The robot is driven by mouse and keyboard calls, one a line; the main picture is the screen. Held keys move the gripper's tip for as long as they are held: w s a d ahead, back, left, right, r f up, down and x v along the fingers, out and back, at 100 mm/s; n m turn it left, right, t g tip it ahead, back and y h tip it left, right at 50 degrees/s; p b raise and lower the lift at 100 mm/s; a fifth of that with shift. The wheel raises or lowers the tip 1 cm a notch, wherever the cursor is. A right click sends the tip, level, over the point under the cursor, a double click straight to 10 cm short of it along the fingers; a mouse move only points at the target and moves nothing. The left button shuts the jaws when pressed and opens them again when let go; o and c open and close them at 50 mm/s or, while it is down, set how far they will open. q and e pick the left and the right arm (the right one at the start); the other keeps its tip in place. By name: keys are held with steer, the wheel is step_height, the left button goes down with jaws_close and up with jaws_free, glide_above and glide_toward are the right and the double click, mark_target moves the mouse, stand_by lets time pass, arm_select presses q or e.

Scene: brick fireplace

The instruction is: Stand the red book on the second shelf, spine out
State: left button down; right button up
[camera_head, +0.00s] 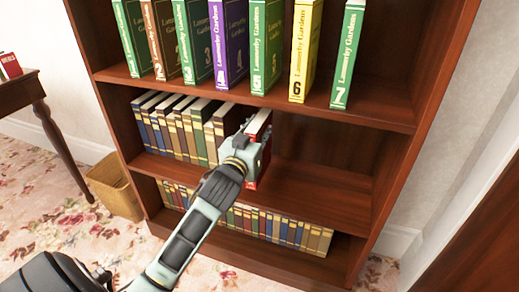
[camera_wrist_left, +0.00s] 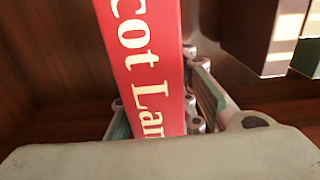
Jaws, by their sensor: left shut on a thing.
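The red book (camera_head: 264,166) is upright in the middle shelf bay, just right of a row of books, with its pale page top showing in the head view. In the left wrist view its red spine (camera_wrist_left: 145,50) with cream lettering faces the camera. My left gripper (camera_head: 250,150) reaches in from the front and is shut on the book, with one finger on each side of it. The gripper hides much of the book, and I cannot tell whether its base touches the second shelf (camera_head: 325,190). My right gripper is not in view.
The row of books (camera_head: 180,128) fills the left of that shelf; its right part is empty. Numbered coloured books (camera_head: 235,45) stand on the shelf above, and a low row (camera_head: 285,228) stands below. A wicker basket (camera_head: 115,190) and a dark table (camera_head: 25,100) are at left.

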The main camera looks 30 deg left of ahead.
arm_select(q)
step_height(320, 180, down, 5)
steer(key=shift+r+b, duration=0.2)
steer(key=shift+b, duration=1)
steer(key=c, duration=1.9)
jaws_free()
steer(key=shift+f, duration=0.25)
steer(key=o, duration=0.4)
steer(key=shift+o, duration=0.2)
steer(key=shift+r, duration=0.1)
